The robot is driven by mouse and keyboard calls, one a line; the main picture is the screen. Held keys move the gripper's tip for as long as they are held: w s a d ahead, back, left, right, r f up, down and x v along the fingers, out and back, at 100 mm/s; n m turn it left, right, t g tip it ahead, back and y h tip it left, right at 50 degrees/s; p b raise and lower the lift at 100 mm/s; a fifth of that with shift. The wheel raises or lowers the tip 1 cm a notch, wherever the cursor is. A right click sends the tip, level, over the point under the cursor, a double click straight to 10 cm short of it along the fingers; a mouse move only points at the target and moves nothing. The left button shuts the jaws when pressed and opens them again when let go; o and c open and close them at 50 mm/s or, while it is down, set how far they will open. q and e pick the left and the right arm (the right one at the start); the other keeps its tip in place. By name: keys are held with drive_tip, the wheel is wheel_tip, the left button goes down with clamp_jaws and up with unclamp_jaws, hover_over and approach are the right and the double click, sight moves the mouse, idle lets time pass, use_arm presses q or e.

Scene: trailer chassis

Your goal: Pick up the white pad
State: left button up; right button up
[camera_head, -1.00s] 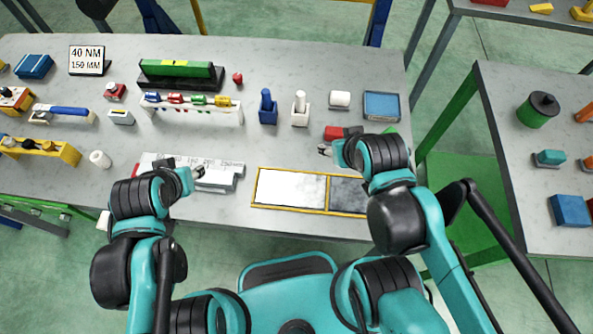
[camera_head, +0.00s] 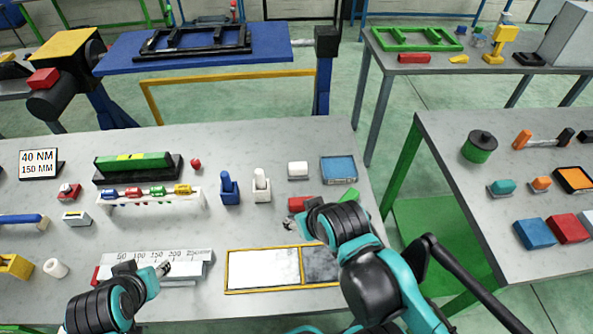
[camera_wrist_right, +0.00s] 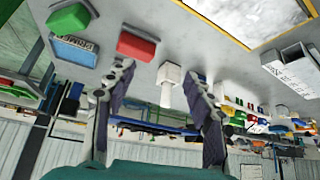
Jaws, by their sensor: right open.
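A small white block (camera_head: 298,169), which looks like the white pad, lies on the grey table left of the blue tray (camera_head: 339,170). My right gripper (camera_head: 290,225) is nearer to me than it, beside a red block (camera_head: 298,204). In the right wrist view, which looks upside down, my right gripper (camera_wrist_right: 160,85) is open with nothing between its fingertips. A white upright thing (camera_wrist_right: 170,75) stands beyond the gap; it looks like the white bottle (camera_head: 261,185). I cannot make out the pad there. My left gripper (camera_head: 164,269) is over the ruler block (camera_head: 185,262); its opening is unclear.
A yellow-framed panel (camera_head: 227,270), half white and half dark, lies at the table's front edge. A blue bottle (camera_head: 229,188) stands beside the white bottle. A green part (camera_head: 349,195) lies right of the red block. Bare table surrounds the white block.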

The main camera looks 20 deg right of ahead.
drive_tip(key=w+d+r+n+g, duration=0.2)
drive_tip(key=w+r+n, duration=0.2)
drive_tip(key=w, duration=0.4)
drive_tip(key=n+g+p, duration=0.2)
drive_tip(key=n+g, duration=0.3)
drive_tip(key=n, duration=0.4)
hover_over(298, 165)
drive_tip(key=f, duration=0.6)
drive_tip(key=shift+s+a+f, duration=0.15)
drive_tip(key=shift+s+a, duration=0.15)
drive_tip(key=shift+a, duration=0.1)
drive_tip(key=shift+n, duration=0.8)
drive_tip(key=f, duration=0.3)
drive_tip(key=w+f+b, duration=0.1)
drive_tip(key=shift+w+d+f, duration=0.1)
drive_tip(key=shift+d+f, duration=0.05)
drive_tip(key=shift+d, duration=0.25)
drive_tip(key=f+b, duration=0.1)
drive_tip(key=f, duration=0.1)
drive_tip(key=f+b, duration=0.1)
drive_tip(key=f, duration=0.2)
drive_tip(key=shift+s+f, duration=0.2)
drive_tip(key=shift+f, duration=0.05)
drive_tip(key=shift+r, duration=0.1)
clamp_jaws()
